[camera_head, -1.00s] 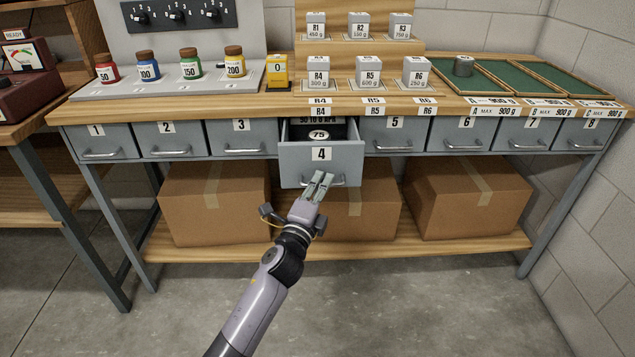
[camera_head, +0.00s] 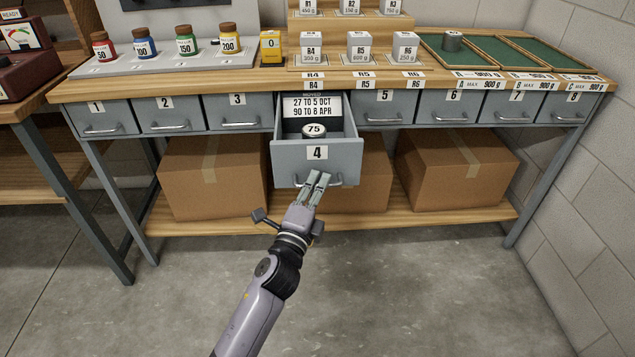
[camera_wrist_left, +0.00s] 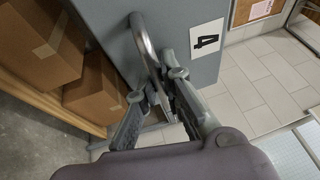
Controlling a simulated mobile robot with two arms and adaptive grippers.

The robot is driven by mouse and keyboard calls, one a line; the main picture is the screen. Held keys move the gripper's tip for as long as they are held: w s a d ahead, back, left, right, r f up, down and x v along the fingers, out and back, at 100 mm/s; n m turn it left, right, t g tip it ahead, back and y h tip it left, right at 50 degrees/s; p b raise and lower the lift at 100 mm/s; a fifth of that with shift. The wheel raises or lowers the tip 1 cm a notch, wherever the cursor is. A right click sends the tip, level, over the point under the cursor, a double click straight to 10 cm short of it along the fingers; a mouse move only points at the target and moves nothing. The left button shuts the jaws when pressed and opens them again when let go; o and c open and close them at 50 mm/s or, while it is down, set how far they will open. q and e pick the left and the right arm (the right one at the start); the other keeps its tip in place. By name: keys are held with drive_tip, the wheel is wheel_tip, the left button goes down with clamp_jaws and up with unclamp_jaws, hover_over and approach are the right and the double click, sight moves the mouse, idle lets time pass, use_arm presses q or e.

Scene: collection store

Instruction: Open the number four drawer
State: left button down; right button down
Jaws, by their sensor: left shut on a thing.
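The number four drawer (camera_head: 318,160) is pulled well out from the bench in the head view. A round piece marked 75 (camera_head: 314,131) and a card reading "27 to 5 Oct, 90 to 8 Apr" (camera_head: 312,107) show inside it. My left gripper (camera_head: 316,181) is shut on the drawer's handle at its front. In the left wrist view the metal handle (camera_wrist_left: 143,42) runs between the fingers of the gripper (camera_wrist_left: 157,98), beside the label 4 (camera_wrist_left: 207,40). My right gripper is in neither view.
Closed drawers, such as number three (camera_head: 238,112) and number five (camera_head: 384,110), flank the open one. Cardboard boxes (camera_head: 213,180) stand on the shelf below. The bench top (camera_head: 200,84) holds jars, grey blocks and green trays. The floor in front is clear.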

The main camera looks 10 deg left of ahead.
use_arm(q)
drive_tip(key=c, duration=2)
unclamp_jaws()
drive_tip(key=v, duration=1.2)
